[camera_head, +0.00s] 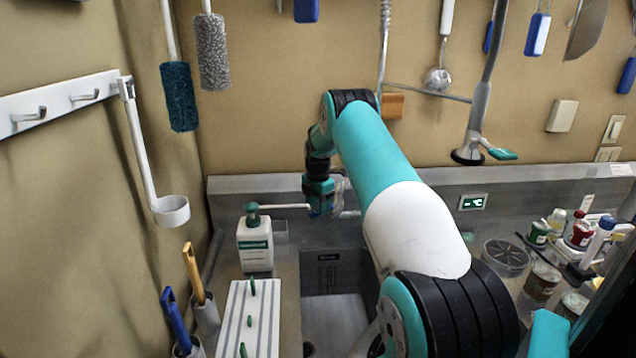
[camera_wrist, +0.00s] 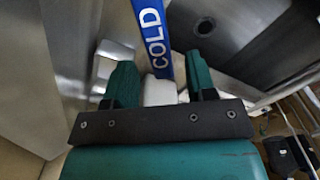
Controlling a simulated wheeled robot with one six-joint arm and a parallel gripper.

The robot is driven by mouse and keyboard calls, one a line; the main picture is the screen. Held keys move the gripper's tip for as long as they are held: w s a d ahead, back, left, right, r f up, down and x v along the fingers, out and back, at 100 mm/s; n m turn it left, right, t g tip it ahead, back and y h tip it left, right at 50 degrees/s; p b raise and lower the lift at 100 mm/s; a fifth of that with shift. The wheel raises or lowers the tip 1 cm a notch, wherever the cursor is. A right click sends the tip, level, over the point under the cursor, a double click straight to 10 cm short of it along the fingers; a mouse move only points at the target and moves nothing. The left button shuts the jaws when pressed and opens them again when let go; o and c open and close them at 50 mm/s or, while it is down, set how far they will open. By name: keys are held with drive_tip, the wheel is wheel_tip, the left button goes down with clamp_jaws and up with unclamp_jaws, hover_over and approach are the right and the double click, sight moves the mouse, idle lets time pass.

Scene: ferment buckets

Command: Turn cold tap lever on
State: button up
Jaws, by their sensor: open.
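The cold tap lever (camera_wrist: 152,38) is a blue strip marked COLD in white letters. In the wrist view it runs up from between the fingers of my gripper (camera_wrist: 160,80). The gripper is open, with one teal finger on each side of the lever's near end. A pale block (camera_wrist: 160,90) also sits between the fingers; I cannot tell what it belongs to. Contact between fingers and lever cannot be made out. In the head view my gripper (camera_head: 321,200) is small at the sink's back wall, and the arm hides much of the tap area.
A white soap bottle (camera_head: 255,246) with a long spout stands left of my gripper. The steel sink basin (camera_head: 335,318) lies below; its drain (camera_wrist: 205,27) shows in the wrist view. A spray hose head (camera_head: 468,154) hangs at right. Jars and bottles (camera_head: 541,280) crowd the right counter.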

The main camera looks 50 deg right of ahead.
sight(316, 212)
wheel_tip(316, 212, up, 16)
drive_tip(key=b, duration=0.4)
drive_tip(key=shift+b, duration=0.3)
drive_tip(key=s+a+r+m+t+y+b, duration=0.1)
drive_tip(key=s+a+r+m, duration=0.1)
drive_tip(key=a, duration=1.4)
drive_tip(key=s+a+r+m+b, duration=0.1)
drive_tip(key=s+a+r+m, duration=0.1)
drive_tip(key=a, duration=1.5)
drive_tip(key=s+a+f+m+y+b, duration=0.1)
drive_tip(key=s+a+f+m, duration=0.1)
drive_tip(key=s+a, duration=0.7)
drive_tip(key=s+a+f+m+g+y+b, duration=0.1)
drive_tip(key=s+a+f+m+y, duration=0.1)
drive_tip(key=s+a, duration=0.8)
drive_tip(key=s+m, duration=0.1)
drive_tip(key=s, duration=0.5)
drive_tip(key=shift+s+f, duration=0.25)
drive_tip(key=shift+s, duration=0.05)
